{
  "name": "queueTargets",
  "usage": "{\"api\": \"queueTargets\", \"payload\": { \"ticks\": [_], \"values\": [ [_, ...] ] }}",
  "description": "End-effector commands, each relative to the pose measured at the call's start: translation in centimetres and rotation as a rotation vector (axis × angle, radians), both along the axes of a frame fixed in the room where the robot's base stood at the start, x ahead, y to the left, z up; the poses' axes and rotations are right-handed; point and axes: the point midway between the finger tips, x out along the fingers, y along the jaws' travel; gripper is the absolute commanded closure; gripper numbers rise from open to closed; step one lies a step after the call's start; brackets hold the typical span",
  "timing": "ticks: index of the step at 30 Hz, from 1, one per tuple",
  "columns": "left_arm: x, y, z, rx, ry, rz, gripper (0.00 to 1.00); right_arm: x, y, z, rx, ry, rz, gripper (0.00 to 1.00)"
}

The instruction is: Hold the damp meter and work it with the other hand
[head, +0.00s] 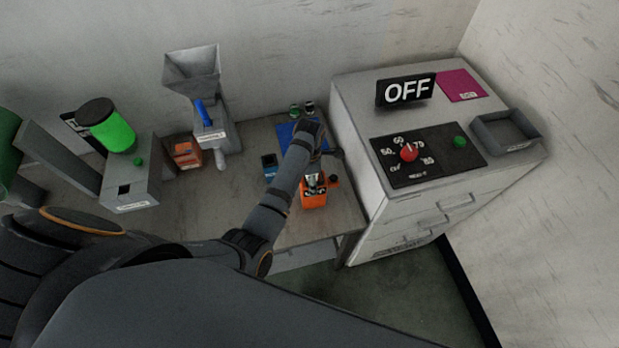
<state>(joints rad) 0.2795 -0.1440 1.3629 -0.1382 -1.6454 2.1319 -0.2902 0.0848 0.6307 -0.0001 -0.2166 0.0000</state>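An orange device (314,198) with dark markings stands near the front edge of the bench, probably the damp meter; its label is too small to read. A dark round knob or part (333,178) shows at its upper right. My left arm reaches in over the bench from the lower left. Its gripper (316,174) is at the top of the orange device, partly hidden by the wrist. I cannot tell whether its fingers touch the device or are closed on it. My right gripper is not in view.
A small blue-and-dark box (269,166) and a blue mat (288,134) lie near my forearm. A hopper machine (209,135), an orange-brown box (183,152) and a green-topped machine (130,185) stand left. The cabinet (362,165) at right carries an OFF sign (407,91), red dial (408,153) and grey tray (507,131).

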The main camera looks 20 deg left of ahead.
Motion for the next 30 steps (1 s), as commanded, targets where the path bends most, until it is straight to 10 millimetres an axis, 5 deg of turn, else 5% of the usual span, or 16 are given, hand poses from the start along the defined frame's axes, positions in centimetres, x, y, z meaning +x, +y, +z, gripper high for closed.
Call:
{"api": "queueTargets", "payload": {
  "ticks": [5,14,28,29,30],
  "values": [
    [0.0,0.0,-1.8,0.001,0.001,0.000,0.17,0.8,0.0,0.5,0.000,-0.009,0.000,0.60],
    [0.0,0.0,-2.2,0.001,-0.002,0.000,0.17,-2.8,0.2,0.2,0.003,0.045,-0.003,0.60],
    [0.0,0.0,-2.2,0.001,-0.001,0.000,0.79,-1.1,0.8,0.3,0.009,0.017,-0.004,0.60],
    [0.0,0.0,-2.2,0.001,-0.001,0.000,0.45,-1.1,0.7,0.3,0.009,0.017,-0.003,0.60],
    [0.0,0.0,-2.2,0.001,-0.001,0.000,0.51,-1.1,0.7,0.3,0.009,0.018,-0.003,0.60]
  ]
}}
